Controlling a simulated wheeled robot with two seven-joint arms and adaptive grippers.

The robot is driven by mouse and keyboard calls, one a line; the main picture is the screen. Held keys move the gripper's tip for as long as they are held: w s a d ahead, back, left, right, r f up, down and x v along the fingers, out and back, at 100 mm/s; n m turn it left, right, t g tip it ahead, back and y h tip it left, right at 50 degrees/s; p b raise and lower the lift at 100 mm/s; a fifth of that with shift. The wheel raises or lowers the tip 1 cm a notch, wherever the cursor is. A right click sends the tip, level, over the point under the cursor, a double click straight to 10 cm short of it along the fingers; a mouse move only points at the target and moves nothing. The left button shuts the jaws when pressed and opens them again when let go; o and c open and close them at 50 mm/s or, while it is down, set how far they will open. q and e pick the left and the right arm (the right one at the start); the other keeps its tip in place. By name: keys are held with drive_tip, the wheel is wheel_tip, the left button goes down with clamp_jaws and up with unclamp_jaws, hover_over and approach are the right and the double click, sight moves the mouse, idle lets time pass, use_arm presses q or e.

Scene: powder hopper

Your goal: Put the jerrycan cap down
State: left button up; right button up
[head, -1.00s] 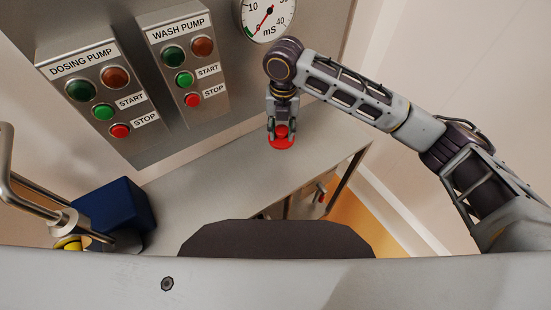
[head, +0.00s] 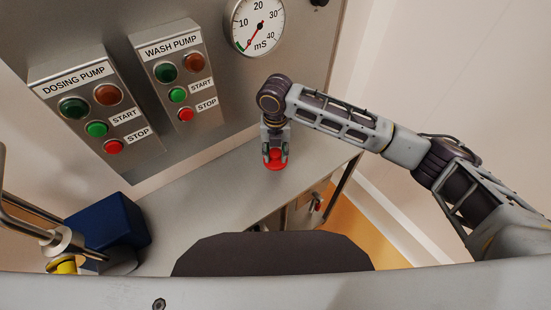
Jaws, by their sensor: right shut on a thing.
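The jerrycan cap (head: 275,165) is red and round, at the lower end of my right gripper (head: 275,156) in the head view. My right gripper points down and is shut on the cap, over the grey metal bench top (head: 205,205). The fingers hide part of the cap. I cannot tell whether the cap touches the bench top. My left gripper does not show.
A dark blue box (head: 112,230) stands at the left of the bench, with a yellow part (head: 64,265) and metal tubes beside it. The dosing pump panel (head: 100,110), wash pump panel (head: 180,75) and dial gauge (head: 255,25) are behind. The middle of the bench is clear.

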sight(275, 159)
drive_tip(key=shift+f, duration=2.05)
drive_tip(key=shift+f, duration=0.1)
drive_tip(key=o, duration=0.9)
wheel_tip(275, 159, up, 12)
drive_tip(key=shift+r+b, duration=0.15)
drive_tip(key=shift+b, duration=0.2)
